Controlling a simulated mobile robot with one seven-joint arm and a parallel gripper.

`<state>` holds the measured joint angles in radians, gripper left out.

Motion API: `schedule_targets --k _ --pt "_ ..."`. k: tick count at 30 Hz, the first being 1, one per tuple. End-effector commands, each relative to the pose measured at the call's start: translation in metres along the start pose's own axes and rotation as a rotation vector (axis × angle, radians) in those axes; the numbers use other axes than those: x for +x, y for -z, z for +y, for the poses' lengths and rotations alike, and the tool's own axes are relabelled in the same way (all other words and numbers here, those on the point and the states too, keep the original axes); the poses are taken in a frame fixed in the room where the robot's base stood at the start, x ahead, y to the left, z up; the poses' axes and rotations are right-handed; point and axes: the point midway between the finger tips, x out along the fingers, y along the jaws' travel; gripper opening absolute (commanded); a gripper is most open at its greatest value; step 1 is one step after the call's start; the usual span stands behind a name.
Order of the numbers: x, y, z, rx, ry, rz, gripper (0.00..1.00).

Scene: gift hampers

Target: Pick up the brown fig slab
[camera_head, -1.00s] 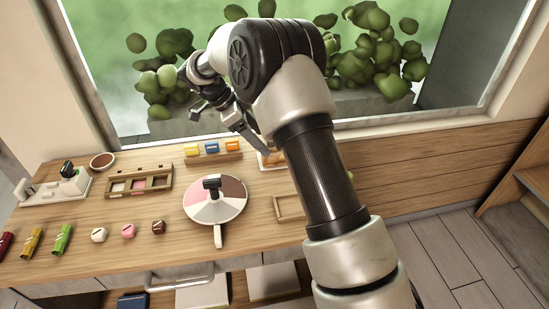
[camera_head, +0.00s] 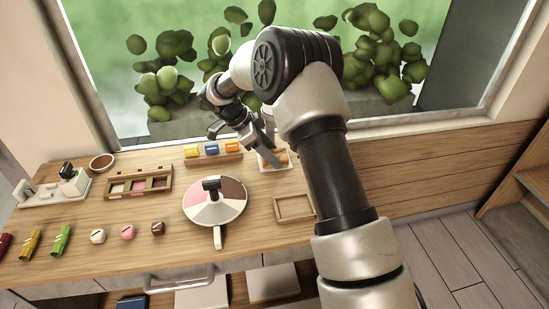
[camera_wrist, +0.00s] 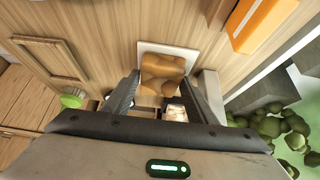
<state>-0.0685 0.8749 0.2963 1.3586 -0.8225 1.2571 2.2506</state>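A brown, lumpy slab (camera_wrist: 162,76), which I take to be the fig slab, lies on a white square plate (camera_wrist: 146,48) in the wrist view. In the head view the slab (camera_head: 281,157) shows partly behind my gripper, at the back of the counter. My gripper (camera_wrist: 164,88) is open, with its two fingers apart on either side of the slab's near part. The slab seems to lie just beyond or between the fingertips; I cannot tell whether they touch it. My gripper (camera_head: 272,156) slants down over the plate in the head view.
A rack (camera_head: 213,159) with yellow, blue and orange pieces stands just left of the plate. A square wooden frame (camera_head: 294,218) lies in front of it. A round sectioned board (camera_head: 215,212), a compartment box (camera_head: 138,194) and a brown bowl (camera_head: 102,161) are further left. The window is close behind.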

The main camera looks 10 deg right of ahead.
Motion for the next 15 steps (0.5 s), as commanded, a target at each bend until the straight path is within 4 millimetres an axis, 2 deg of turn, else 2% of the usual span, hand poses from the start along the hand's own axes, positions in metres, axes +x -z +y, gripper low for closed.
schedule_targets --k 3,15 --pt "-0.0003 0.0001 0.0 0.0 0.0 0.0 0.37" --pt "-0.0061 -0.0006 -0.0005 0.001 0.002 0.001 0.37"
